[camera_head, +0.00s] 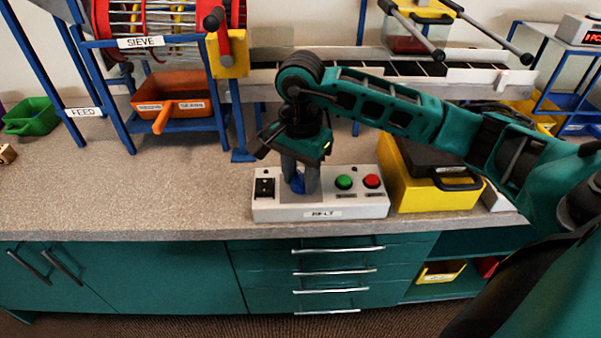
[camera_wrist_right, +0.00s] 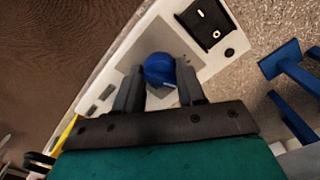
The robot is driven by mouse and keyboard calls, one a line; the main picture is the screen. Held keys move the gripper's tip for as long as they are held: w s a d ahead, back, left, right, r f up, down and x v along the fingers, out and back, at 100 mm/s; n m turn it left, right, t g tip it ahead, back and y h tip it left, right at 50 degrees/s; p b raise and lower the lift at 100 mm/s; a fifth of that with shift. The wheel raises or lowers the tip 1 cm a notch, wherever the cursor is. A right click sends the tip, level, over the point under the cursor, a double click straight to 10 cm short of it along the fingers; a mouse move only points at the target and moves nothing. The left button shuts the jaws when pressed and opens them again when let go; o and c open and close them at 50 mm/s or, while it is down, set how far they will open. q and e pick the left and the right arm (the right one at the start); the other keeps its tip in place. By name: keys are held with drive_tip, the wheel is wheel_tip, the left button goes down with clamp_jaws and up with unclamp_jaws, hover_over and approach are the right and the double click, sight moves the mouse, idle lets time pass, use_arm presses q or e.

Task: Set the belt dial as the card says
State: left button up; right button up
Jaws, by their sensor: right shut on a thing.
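The belt control box (camera_head: 330,208) is a white panel on the counter near its front edge. It has a black rocker switch (camera_head: 264,188) at its left, a green button (camera_head: 344,182) and a red button (camera_head: 372,181) at its right. The blue dial (camera_head: 297,184) is between the switch and the green button. My right gripper (camera_head: 299,190) points down and is shut on the blue dial. I cannot make out a card with a setting. My left gripper is not in view.
A yellow case (camera_head: 435,194) stands just right of the box. Behind are the blue sieve frame (camera_head: 132,140), an orange tray (camera_head: 180,90) and the conveyor belt (camera_head: 375,70). A green bin (camera_head: 30,117) is far left. The counter left of the box is clear.

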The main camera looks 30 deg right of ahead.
sight(301, 175)
drive_tip(key=shift+m, duration=2.2)
drive_tip(key=o, duration=1.1)
drive_tip(key=shift+c, duration=0.2)
drive_tip(key=shift+r, duration=0.1)
wheel_tip(301, 175, up, 13)
drive_tip(key=p, duration=0.8)
drive_tip(key=shift+p, duration=0.4)
